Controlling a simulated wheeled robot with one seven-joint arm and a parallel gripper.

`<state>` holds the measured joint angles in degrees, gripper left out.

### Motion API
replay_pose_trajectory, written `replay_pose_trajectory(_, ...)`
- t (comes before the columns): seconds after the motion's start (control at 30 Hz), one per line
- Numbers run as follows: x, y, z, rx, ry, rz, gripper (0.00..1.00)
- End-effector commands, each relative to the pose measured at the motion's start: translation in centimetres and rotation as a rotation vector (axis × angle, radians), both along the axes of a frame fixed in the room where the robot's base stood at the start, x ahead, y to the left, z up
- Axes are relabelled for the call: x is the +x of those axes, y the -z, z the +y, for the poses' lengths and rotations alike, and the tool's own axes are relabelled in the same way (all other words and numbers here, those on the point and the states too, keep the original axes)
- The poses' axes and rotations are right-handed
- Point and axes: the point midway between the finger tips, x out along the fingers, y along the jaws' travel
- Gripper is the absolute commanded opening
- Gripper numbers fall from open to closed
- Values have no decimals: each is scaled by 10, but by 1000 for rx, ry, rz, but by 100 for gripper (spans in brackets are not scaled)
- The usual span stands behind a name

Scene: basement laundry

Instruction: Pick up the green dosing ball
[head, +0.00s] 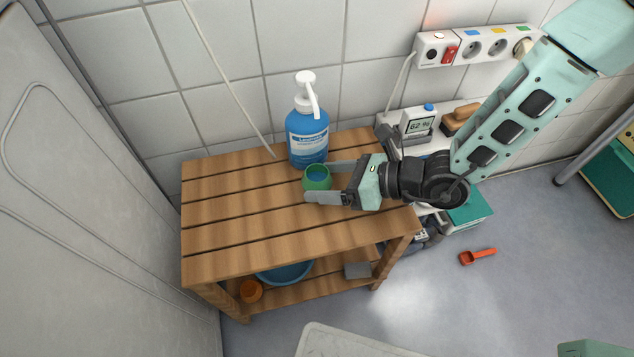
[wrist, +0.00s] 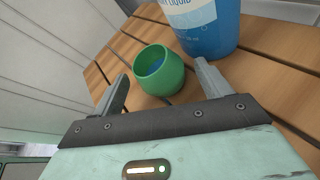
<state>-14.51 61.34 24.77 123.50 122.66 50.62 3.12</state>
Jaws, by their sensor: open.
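The green dosing ball (head: 317,178) is a small round cup with an open top and blue inside. It stands on the slatted wooden table (head: 225,235), just in front of a blue pump bottle (head: 307,138). My gripper (head: 318,181) is open, with one finger on the far side of the ball and one on the near side in the head view. In the wrist view the ball (wrist: 159,71) sits ahead of and between the two fingertips (wrist: 160,78). I cannot tell whether either finger touches it.
The blue bottle (wrist: 204,28) stands close beside the ball. A small display device (head: 418,122) and a brush (head: 460,117) are to the right by the wall. A red scoop (head: 477,256) lies on the floor. The table's left part is clear.

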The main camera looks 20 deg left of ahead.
Motion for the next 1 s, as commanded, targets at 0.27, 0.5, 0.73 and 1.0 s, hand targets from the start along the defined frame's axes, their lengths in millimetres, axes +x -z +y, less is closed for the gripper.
replay_pose_trajectory(0.27,0,1,3,0,1,1,74)
replay_pose_trajectory(0.5,0,1,2,0,1,1,25)
replay_pose_trajectory(0.73,0,0,2,0,1,1,25)
replay_pose_trajectory(1.0,-3,-17,0,0,2,-1,25)
